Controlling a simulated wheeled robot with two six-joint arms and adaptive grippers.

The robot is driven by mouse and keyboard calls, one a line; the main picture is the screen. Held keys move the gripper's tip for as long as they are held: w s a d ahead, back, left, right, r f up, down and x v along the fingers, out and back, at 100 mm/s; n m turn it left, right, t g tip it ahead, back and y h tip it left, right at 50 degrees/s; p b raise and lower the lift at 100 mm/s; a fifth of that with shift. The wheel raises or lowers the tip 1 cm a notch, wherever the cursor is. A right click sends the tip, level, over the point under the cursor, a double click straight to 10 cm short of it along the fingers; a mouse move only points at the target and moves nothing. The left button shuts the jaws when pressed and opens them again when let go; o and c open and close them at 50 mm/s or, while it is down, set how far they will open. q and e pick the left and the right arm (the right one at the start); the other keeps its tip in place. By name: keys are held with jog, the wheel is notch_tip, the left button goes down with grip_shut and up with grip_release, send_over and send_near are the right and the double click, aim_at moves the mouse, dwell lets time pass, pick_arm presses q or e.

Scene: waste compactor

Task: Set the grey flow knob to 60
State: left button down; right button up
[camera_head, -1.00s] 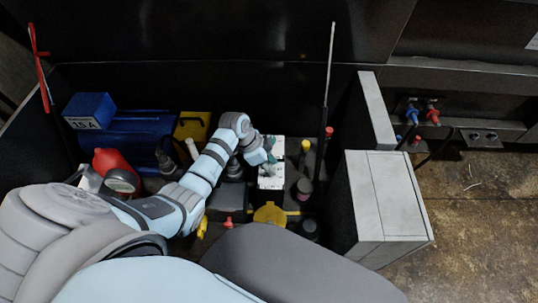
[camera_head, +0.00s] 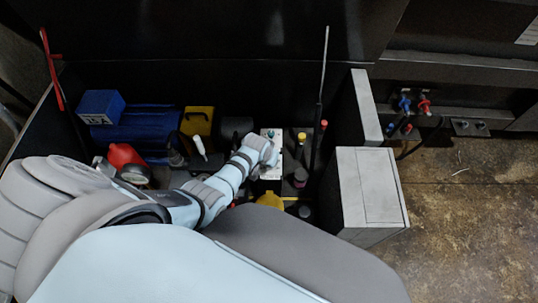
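A white valve block (camera_head: 272,174) stands among the pump parts in the middle of the view. My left arm reaches in from the lower left, and its gripper (camera_head: 270,158) is over this block. The wrist covers most of the block's middle, and the fingers are too small and hidden to tell open from shut. A small dark fitting (camera_head: 270,133) shows at the block's far end. I cannot make out the grey flow knob or its setting; it may be hidden under my wrist. My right gripper is not in view.
A blue motor (camera_head: 135,128) with a blue box (camera_head: 100,106) and a red part (camera_head: 125,157) lie left. A yellow-topped post (camera_head: 301,137), a tall thin rod (camera_head: 323,70) and a grey cabinet (camera_head: 368,190) stand right. A yellow cap (camera_head: 270,200) is in front.

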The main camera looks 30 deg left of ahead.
pick_arm(q)
jog(key=shift+w+d+n+y, duration=0.1)
jog(key=shift+n+y, duration=0.5)
jog(key=shift+n, duration=1)
jog(key=c, duration=1.4)
grip_release()
jog(key=shift+r, duration=0.1)
jog(key=v, duration=1.2)
